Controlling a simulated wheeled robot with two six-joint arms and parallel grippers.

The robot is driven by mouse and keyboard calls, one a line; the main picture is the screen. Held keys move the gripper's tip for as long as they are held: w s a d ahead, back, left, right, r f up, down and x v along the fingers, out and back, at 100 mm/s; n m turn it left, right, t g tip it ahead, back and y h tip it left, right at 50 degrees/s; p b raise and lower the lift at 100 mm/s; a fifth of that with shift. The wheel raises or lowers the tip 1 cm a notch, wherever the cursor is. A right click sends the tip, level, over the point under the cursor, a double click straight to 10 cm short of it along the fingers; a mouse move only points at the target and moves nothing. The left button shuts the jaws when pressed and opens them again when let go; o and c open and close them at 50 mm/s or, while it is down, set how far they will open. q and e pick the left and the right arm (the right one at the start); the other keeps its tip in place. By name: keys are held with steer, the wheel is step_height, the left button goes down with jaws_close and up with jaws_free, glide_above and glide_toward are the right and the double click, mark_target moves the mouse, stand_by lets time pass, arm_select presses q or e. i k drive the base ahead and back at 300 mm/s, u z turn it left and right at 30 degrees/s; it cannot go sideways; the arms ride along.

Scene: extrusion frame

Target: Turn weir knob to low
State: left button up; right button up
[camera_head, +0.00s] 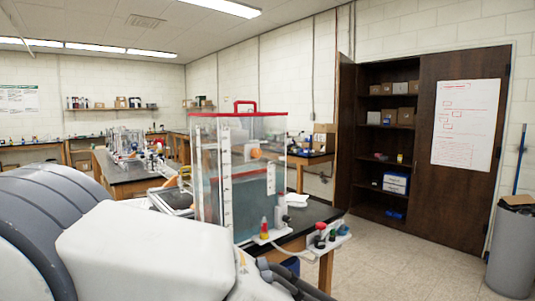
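A clear tank (209,165) with a red rim and a red handle (245,104) on top stands on a dark bench in the middle of the view. An orange round part (256,153), which may be the weir knob, shows at the upper right of the tank; its setting is too small to read. A white strip with marks (226,185) stands upright at the tank. White and grey parts of my own body fill the lower left and hide part of the bench. Neither of my grippers can be made out.
A dark open cabinet (430,70) and a grey bin (511,250) are at the right. Floor between is clear.

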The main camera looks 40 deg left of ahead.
mark_target(256, 153)
steer(key=u, duration=0.4)
steer(key=i, duration=0.95)
steer(key=u, duration=0.5)
